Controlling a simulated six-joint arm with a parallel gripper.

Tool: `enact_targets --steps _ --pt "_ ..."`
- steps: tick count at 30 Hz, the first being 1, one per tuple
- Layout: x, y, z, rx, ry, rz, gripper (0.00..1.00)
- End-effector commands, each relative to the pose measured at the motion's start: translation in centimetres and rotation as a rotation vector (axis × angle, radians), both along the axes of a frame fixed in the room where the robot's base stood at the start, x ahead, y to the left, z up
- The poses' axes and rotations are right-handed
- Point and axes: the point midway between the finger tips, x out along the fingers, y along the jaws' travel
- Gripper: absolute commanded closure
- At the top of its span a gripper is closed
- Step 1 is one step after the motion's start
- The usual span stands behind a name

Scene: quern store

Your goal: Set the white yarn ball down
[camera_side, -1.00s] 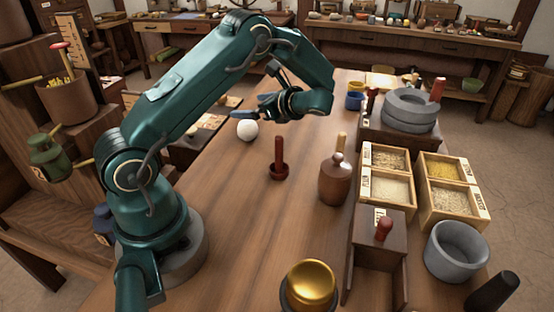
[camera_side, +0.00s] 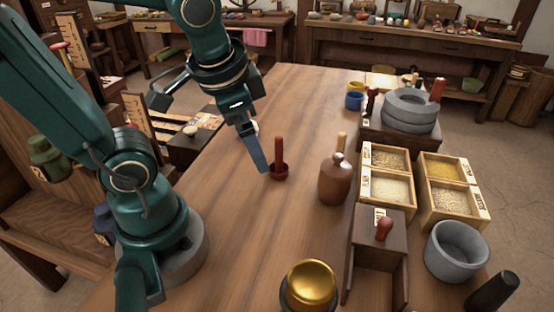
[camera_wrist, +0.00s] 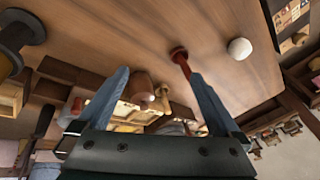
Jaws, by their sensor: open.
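The white yarn ball (camera_wrist: 239,48) rests on the wooden table near its edge, to the right of my fingers in the wrist view. In the side view the ball (camera_side: 255,127) is mostly hidden behind my gripper. My gripper (camera_side: 262,168) points down over the table, in front of the ball, beside the dark red upright peg (camera_side: 279,155). In the wrist view my gripper (camera_wrist: 159,73) has its two blue fingers wide apart, with nothing held between them. The ball is clear of both fingers.
The red peg (camera_wrist: 181,63) stands near one fingertip. A brown wooden bottle (camera_side: 335,182) stands to its right. Open grain boxes (camera_side: 386,173), a stone quern (camera_side: 410,108), a grey stone mortar (camera_side: 455,250) and a gold-topped object (camera_side: 311,284) line the right and front. The table's far middle is clear.

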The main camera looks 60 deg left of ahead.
Motion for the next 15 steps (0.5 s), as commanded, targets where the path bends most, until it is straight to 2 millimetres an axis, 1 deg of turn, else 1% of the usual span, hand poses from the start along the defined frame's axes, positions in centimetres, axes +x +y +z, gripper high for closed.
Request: enact_targets --steps 1,3,6,10,15 --pt "-0.6 -1.0 0.2 -0.054 -0.052 0.028 0.0" --pt "-1.1 -2.2 0.3 -0.125 -0.107 0.065 0.0" --pt "-1.6 -3.4 0.5 -0.2 -0.157 0.104 0.0" --pt "-1.8 -4.1 0.5 -0.246 -0.187 0.126 0.0" --pt "-1.9 -4.2 0.5 -0.252 -0.188 0.131 0.0"
